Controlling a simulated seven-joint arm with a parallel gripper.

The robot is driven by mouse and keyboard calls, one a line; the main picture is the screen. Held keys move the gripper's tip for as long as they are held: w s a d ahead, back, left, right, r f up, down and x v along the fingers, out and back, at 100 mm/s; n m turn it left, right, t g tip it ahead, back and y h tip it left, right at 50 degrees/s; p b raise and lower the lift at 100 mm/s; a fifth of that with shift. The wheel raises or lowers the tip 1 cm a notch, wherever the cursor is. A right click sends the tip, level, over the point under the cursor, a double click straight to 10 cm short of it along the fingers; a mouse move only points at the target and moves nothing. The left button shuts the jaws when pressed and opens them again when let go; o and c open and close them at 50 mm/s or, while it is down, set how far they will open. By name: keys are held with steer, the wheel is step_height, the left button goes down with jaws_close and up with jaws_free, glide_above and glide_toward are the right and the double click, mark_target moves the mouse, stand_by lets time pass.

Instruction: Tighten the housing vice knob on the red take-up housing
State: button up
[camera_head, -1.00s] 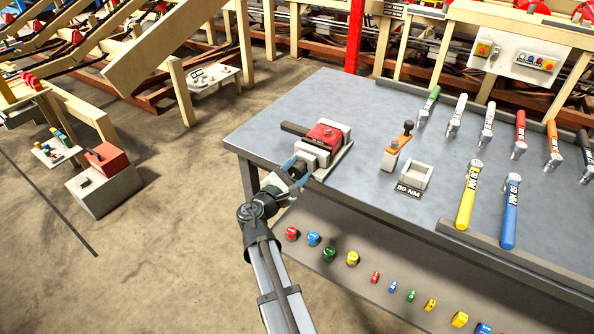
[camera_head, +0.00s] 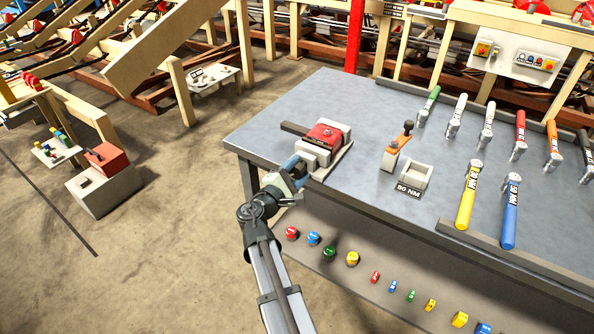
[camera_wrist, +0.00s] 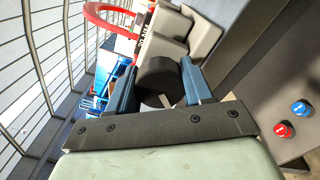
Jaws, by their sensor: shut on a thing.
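The red take-up housing (camera_head: 323,135) sits in a light grey vice (camera_head: 317,151) near the left front corner of the bench. My gripper (camera_head: 292,163) is at the vice's front end, over the bench edge. In the wrist view the dark round vice knob (camera_wrist: 158,78) lies between the two blue fingers of my gripper (camera_wrist: 157,86), which are shut on it. The pale vice body (camera_wrist: 186,32) shows just beyond the knob. In the head view my gripper hides the knob.
Several colour-banded torque wrenches, including a yellow one (camera_head: 467,195) and a blue one (camera_head: 511,212), lie to the right on the bench (camera_head: 300,100). Several coloured caps sit on the lower shelf.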

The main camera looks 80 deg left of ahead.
steer(key=o, duration=1)
steer(key=shift+o, duration=0.2)
steer(key=v, duration=1.3)
steer(key=shift+s+d, duration=0.25)
steer(key=shift+d, duration=0.05)
